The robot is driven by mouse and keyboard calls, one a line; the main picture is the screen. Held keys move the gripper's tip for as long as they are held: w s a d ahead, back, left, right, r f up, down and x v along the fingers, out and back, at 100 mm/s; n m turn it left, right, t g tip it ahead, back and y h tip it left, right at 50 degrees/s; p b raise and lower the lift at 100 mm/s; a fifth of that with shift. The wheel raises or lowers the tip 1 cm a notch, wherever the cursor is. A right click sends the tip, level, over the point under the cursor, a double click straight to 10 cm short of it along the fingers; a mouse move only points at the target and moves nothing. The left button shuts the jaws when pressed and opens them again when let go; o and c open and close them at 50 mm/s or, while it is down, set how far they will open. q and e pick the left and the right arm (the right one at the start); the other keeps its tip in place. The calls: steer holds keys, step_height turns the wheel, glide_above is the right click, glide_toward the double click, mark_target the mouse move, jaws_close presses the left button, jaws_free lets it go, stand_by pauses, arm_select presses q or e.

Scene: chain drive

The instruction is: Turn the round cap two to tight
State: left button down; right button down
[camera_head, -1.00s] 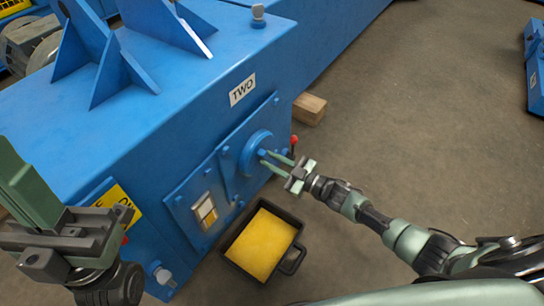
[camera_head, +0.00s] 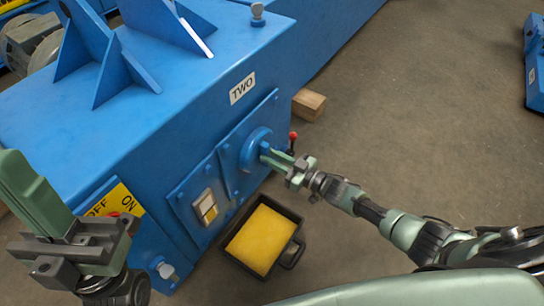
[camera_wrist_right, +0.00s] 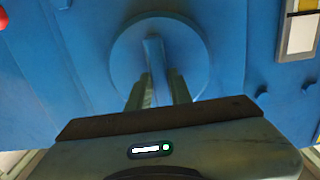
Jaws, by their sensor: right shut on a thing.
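The round blue cap (camera_head: 254,149) sits on the front face of the blue housing, below the label TWO (camera_head: 242,89). My right gripper (camera_head: 272,157) is shut on the small grip that stands out from the middle of the cap. In the right wrist view the cap (camera_wrist_right: 190,55) shows as a disc with a raised bar (camera_wrist_right: 153,52), and the two green fingers (camera_wrist_right: 158,88) lie on either side of the bar. My left gripper (camera_head: 45,205) is at the left of the head view, apart from the housing; its fingers overlap, so its opening is unclear.
A black tray (camera_head: 293,252) with yellow contents stands on the floor below the cap. A sight window (camera_head: 205,206) and a red-knobbed lever (camera_head: 293,138) are beside the cap. A yellow OFF/ON plate (camera_head: 118,204) is at left. A wooden block (camera_head: 309,104) lies on the floor behind.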

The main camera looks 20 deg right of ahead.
steer(key=c, duration=1.3)
jaws_free()
steer(key=p+v, duration=0.2)
steer(key=v, duration=0.5)
steer(key=shift+s+d, duration=0.25)
steer(key=shift+s, duration=0.1)
